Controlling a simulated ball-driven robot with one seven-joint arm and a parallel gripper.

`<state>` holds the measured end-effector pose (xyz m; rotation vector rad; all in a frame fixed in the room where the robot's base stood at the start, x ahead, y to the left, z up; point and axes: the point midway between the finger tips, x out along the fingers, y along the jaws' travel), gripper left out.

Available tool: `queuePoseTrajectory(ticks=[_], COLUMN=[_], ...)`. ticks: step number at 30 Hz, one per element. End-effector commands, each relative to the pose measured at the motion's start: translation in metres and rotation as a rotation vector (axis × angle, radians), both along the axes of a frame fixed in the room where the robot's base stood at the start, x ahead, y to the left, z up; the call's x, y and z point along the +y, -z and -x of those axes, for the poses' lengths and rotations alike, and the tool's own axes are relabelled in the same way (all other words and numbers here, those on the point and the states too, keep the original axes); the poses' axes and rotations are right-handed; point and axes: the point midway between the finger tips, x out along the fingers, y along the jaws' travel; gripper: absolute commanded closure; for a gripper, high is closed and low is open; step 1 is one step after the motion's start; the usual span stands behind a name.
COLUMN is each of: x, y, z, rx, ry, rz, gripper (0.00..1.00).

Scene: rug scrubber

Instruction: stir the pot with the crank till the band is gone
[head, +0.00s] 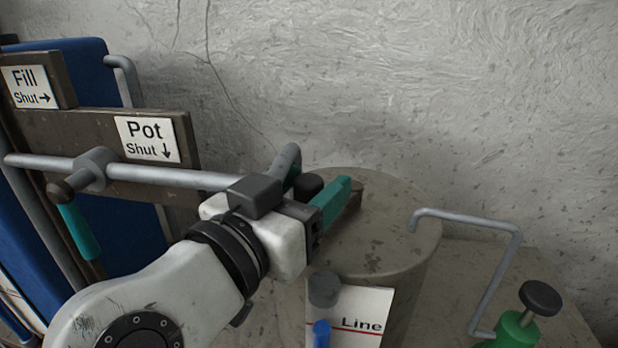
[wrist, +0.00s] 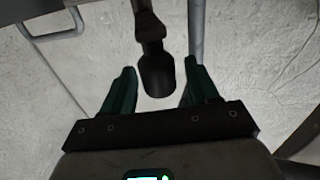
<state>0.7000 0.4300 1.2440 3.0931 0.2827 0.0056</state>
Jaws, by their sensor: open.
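The pot (head: 405,225) is a grey, stained cylinder with a flat top, right of centre in the head view. The crank's dark grip (head: 307,187) shows above the pot top, partly behind my gripper. A brown piece of the crank shows just past the near finger. My gripper (head: 320,183) has teal fingers and is open around the grip. In the wrist view my gripper (wrist: 160,70) has the dark grip (wrist: 157,78) between its fingers, with a gap on each side. I cannot make out a band; my arm hides part of the pot's front.
A card reading "Line" (head: 368,308) with a red line is on the pot's front. A bent grey pipe (head: 465,217) runs right to a green part (head: 513,332) with a dark knob (head: 540,297). "Pot" (head: 146,139) and "Fill" (head: 26,87) signs, bars and blue panels stand left.

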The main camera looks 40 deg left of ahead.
Motion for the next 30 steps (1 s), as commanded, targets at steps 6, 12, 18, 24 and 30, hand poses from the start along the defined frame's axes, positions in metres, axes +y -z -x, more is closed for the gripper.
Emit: queuePoseTrajectory(ticks=[6, 12, 18, 24, 30], x=[0.0006, 0.0006, 0.0006, 0.0006, 0.0006], y=[0.0004, 0.0005, 0.0004, 0.0005, 0.0005], z=[-0.0042, -0.0039, -0.0037, -0.0037, -0.0035], rx=[0.000, 0.001, 0.001, 0.001, 0.001], ry=[0.000, 0.000, 0.000, 0.000, 0.000], rz=[0.000, 0.000, 0.000, 0.000, 0.000], gripper=[0.41, 0.47, 0.67, 0.86, 1.00])
